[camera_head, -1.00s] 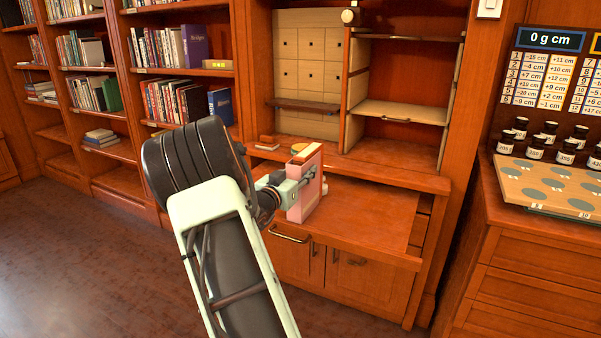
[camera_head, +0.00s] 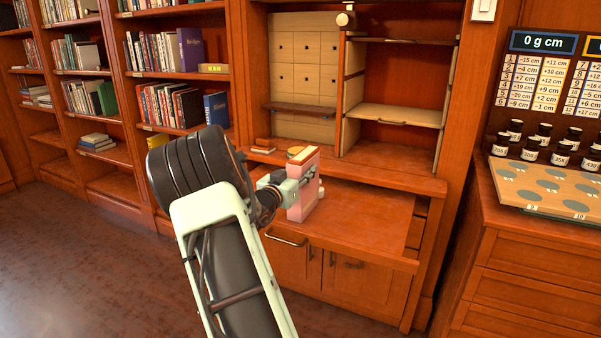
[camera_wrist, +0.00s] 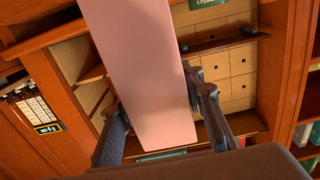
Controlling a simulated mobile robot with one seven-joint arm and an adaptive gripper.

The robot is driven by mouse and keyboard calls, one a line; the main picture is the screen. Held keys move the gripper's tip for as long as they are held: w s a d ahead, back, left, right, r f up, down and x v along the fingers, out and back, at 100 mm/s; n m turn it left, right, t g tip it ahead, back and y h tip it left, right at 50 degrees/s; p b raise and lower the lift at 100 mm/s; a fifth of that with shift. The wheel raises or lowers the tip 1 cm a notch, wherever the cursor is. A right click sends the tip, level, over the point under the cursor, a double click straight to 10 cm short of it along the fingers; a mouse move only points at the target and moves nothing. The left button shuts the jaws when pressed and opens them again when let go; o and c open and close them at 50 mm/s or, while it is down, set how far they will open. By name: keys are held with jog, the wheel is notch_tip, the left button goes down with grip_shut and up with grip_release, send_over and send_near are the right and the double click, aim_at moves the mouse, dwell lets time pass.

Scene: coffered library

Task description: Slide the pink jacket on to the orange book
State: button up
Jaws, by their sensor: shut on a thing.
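The pink jacket (camera_head: 300,199) is a flat, upright pink slab above or on the desk's wooden worktop; I cannot tell whether its lower edge touches. My gripper (camera_head: 292,185) is shut on it from the left in the head view. In the wrist view, the jacket (camera_wrist: 145,70) runs as a long pink panel between the two fingers of my gripper (camera_wrist: 160,115). An orange-yellow patch (camera_head: 295,151) shows just behind the jacket's top. I cannot tell whether it is the orange book; no orange book shows clearly.
The worktop (camera_head: 365,212) is clear right of the jacket. A small reddish block (camera_head: 263,149) lies on the ledge behind. A cabinet with pale drawers (camera_head: 305,65) stands above. A side counter with dark jars (camera_head: 544,133) and a spotted board (camera_head: 545,187) is at the right.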

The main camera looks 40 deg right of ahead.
jog(key=shift+d, duration=0.15)
jog(key=o, duration=1.3)
jog(key=shift+o, duration=0.2)
jog(key=v, duration=1.2)
